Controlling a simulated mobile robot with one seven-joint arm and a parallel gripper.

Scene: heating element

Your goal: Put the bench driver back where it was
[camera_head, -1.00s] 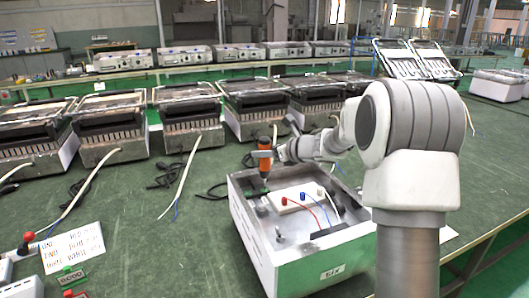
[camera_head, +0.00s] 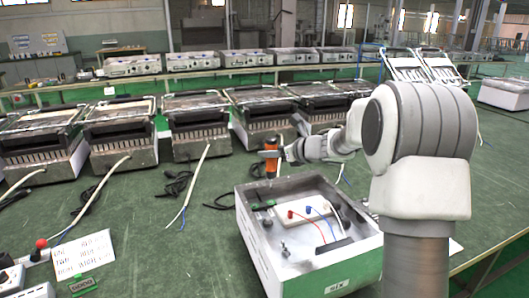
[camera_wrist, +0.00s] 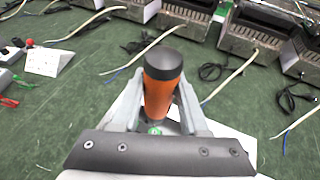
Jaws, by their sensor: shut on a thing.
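The bench driver, with an orange body and a dark cap (camera_head: 271,160), is held upright by my gripper (camera_head: 270,155) above the far left part of the open white box in the head view. In the wrist view the driver (camera_wrist: 160,85) stands between the two grey fingers of my gripper (camera_wrist: 160,100), which are shut on its sides. Its lower end is hidden in the wrist view. The white box (camera_head: 345,268) has a green front strip and holds a white block with red and blue terminals (camera_head: 305,213).
Several grill-like appliances (camera_head: 190,122) with loose cables stand in a row behind the box. A written card (camera_head: 83,255), a red-knobbed switch (camera_head: 41,244) and a green tag (camera_head: 83,285) lie at the left. The green bench between is mostly clear.

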